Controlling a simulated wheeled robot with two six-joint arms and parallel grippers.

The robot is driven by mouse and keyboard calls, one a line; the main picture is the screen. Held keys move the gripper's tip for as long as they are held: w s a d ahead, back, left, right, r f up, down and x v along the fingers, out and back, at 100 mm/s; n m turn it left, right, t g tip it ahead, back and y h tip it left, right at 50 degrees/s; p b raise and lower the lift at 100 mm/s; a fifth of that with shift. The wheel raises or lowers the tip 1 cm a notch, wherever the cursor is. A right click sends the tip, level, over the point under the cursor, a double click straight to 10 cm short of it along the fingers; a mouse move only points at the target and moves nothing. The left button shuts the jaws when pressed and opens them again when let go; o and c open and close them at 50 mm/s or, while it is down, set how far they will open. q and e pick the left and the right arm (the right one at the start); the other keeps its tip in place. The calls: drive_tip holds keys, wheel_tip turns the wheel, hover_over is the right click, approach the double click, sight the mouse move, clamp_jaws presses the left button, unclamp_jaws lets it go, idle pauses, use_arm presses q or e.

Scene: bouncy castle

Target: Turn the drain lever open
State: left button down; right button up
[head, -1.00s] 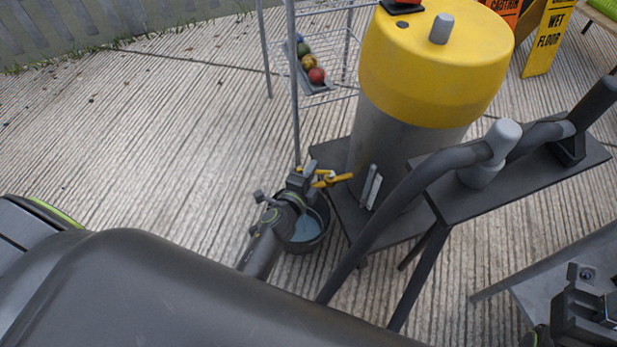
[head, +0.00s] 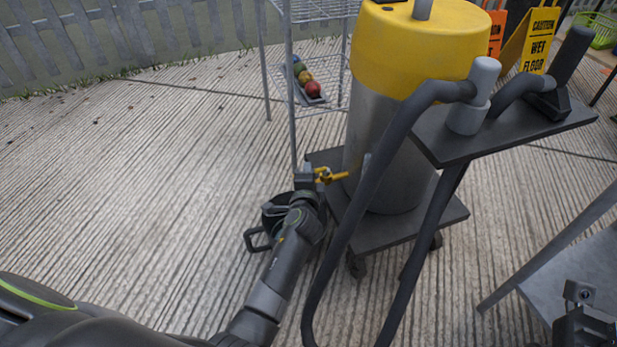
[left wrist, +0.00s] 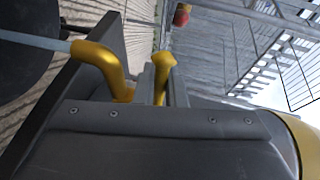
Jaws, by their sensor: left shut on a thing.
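The vacuum tank (head: 385,140) has a grey body and a yellow top, and stands on a dark wheeled base. A yellow drain fitting with its lever (head: 325,174) sticks out low on the tank's left side. My left gripper (head: 312,178) is at this fitting, shut on the lever; its jaws partly hide it. In the left wrist view the yellow lever (left wrist: 162,72) lies between the grey fingers, with a yellow elbow (left wrist: 100,62) beside it. How far the lever is turned is unclear. My right gripper (head: 585,318) is at the lower right, its jaws unclear.
A black bucket (head: 271,213) stands on the ground under my left wrist, partly hidden. The cart's dark curved tube (head: 372,190) rises close to the right of my left arm. A wire rack (head: 290,90) with coloured balls stands behind. The ground at left is clear.

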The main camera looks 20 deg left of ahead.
use_arm(q)
drive_tip(key=shift+f, duration=0.15)
drive_tip(key=shift+s, duration=0.1)
drive_tip(key=c, duration=1.5)
unclamp_jaws()
drive_tip(key=shift+d, duration=0.1)
